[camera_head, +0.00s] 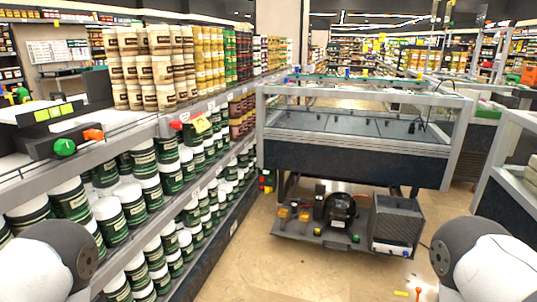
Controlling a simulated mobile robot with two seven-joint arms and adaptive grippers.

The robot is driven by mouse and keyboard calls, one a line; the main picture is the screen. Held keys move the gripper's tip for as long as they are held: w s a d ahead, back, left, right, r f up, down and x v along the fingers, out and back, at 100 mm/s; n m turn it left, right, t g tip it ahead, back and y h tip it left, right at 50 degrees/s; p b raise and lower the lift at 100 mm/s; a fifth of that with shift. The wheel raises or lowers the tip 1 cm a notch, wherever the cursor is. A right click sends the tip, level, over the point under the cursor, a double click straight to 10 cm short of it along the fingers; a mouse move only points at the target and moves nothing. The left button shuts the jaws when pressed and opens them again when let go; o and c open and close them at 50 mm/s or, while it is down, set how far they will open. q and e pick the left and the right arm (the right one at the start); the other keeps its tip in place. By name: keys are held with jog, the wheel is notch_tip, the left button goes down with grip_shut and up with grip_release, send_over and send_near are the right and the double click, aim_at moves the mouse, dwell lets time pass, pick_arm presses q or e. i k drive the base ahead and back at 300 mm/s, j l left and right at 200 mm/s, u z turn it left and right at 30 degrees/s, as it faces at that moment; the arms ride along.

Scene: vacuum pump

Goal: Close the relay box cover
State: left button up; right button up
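A refrigeration unit sits low on a grey base plate (305,235) under the raised glass display case (360,158). It has a black rounded compressor (340,206) in the middle and a grey boxy housing (397,222) on the right. Only my white and grey arm links show, in the bottom left and right corners, apart from the unit. Both grippers are out of view.
Shelves of stacked tins (165,60) run along the left. Another display case (515,165) stands at the right edge. The tiled floor (285,275) before the unit is mostly clear, with a small red and orange item (418,292) near the right arm.

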aim_at(320, 189)
jog(key=i+z, duration=0.15)
jog(key=i, duration=0.3)
jog(key=i+j+z, duration=0.1)
jog(key=i, duration=0.35)
jog(key=i+j+z, duration=0.15)
jog(key=i, duration=0.25)
jog(key=i+j+z, duration=0.15)
jog(key=i, duration=0.3)
jog(key=i+j+z, duration=0.15)
jog(key=i+j, duration=0.15)
jog(key=i+j+z, duration=1)
jog(key=j, duration=0.2)
jog(key=i+l, duration=0.05)
